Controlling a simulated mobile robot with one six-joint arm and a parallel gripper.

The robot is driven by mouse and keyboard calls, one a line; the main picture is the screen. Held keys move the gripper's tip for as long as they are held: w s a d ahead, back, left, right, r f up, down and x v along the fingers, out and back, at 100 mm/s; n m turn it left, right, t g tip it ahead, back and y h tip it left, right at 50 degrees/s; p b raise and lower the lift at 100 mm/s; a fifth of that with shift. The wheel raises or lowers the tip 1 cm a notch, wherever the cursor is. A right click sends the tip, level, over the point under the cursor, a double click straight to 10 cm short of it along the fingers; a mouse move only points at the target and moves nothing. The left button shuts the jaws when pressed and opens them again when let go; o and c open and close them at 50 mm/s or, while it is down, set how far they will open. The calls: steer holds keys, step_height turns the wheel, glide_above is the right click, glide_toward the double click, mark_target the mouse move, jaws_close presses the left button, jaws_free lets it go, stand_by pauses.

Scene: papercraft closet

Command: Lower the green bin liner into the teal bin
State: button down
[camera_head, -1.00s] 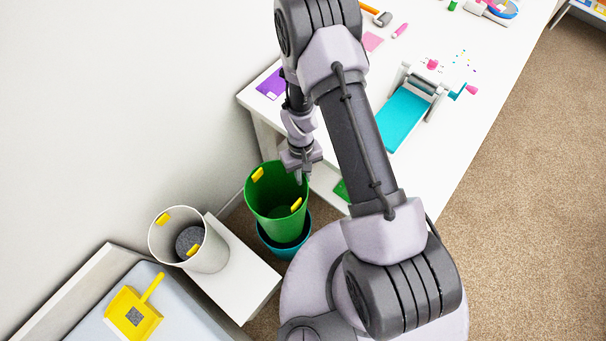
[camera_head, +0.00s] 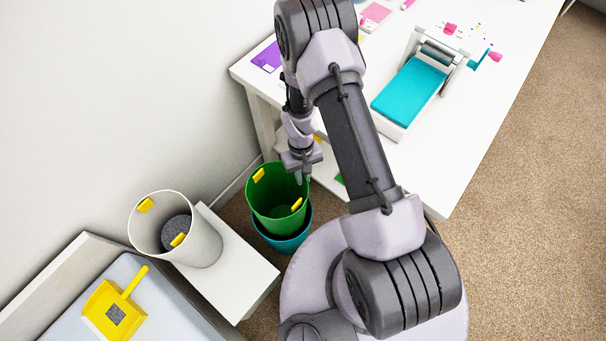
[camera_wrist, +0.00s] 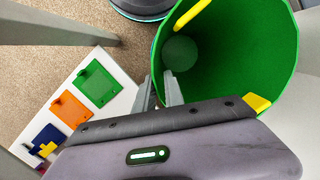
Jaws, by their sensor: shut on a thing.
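The green bin liner (camera_head: 272,213) is a tapered green tub with two yellow tabs on its rim. My gripper (camera_head: 301,176) is shut on the liner's rim at its upper right. The liner is roughly upright and overlaps the opening of the teal bin (camera_head: 286,245) on the floor below. The teal bin's right side and front show around it. How deep the liner's bottom sits is hidden. In the wrist view, the liner (camera_wrist: 235,50) fills the upper right, and my finger pair (camera_wrist: 161,92) is at its wall.
A yellow dustpan (camera_head: 105,312) lies at lower left. The white table (camera_head: 440,165) with a teal-bedded press (camera_head: 410,90) is close on the right. The wall is behind.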

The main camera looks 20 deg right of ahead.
step_height(320, 180, down, 10)
steer(key=b, duration=0.6)
steer(key=shift+r+b, duration=0.1)
steer(key=shift+b, duration=0.3)
steer(key=shift+f, duration=1.15)
steer(key=c, duration=1.3)
jaws_free()
steer(key=shift+c, duration=0.2)
step_height(320, 180, up, 17)
steer(key=w+p, duration=0.2)
steer(key=p, duration=0.5)
steer(key=shift+w+p, duration=0.3)
steer(key=shift+w, duration=0.1)
